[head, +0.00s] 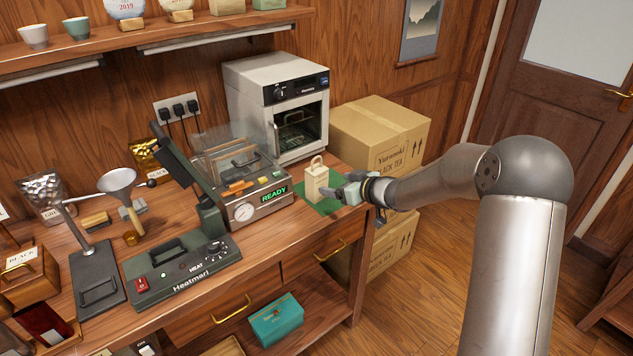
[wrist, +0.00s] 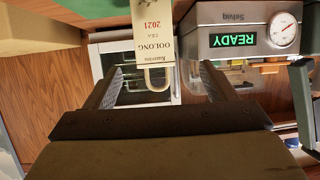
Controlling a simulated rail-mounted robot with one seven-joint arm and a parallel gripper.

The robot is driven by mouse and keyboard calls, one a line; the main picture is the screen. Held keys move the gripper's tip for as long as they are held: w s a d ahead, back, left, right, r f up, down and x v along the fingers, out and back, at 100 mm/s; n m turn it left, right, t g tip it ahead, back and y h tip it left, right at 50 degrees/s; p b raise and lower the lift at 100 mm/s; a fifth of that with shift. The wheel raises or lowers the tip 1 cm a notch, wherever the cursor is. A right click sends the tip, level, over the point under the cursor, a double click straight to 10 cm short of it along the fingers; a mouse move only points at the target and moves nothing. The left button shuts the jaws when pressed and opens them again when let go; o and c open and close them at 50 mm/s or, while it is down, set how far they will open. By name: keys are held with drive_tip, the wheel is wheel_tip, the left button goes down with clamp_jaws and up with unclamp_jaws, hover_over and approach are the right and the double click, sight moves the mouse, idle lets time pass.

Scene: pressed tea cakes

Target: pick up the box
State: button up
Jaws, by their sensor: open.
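A small cream box (head: 317,184) with a loop handle on top stands upright on a green mat (head: 329,206) at the right end of the workbench. My gripper (head: 332,192) is just right of it, low over the mat. In the wrist view the box (wrist: 153,28) appears upside down, with a label reading OOLONG 2021. There my gripper (wrist: 161,72) is open, one finger on each side, with the box's handle showing in the gap. Whether the fingers touch the box cannot be told. The far side of the box is hidden.
The vacuum sealer (head: 240,182) with a READY display stands close left of the box. A white oven (head: 277,105) is behind it. Cardboard cartons (head: 380,135) are stacked beyond the bench end. A teal box (head: 277,320) sits on the lower shelf.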

sight(320, 180)
drive_tip(key=p+x, duration=0.1)
drive_tip(key=x, duration=0.7)
drive_tip(key=shift+w+f, duration=0.1)
drive_tip(key=shift+d+f+p+x, duration=0.15)
drive_tip(key=shift+p+x, duration=0.35)
drive_tip(key=shift+x, duration=0.8)
drive_tip(key=shift+d+f+p+x, duration=0.15)
drive_tip(key=shift+p+x, duration=0.35)
drive_tip(key=shift+x, duration=0.8)
drive_tip(key=shift+w+r, duration=0.1)
drive_tip(key=shift+w, duration=0.05)
drive_tip(key=c, duration=1.1)
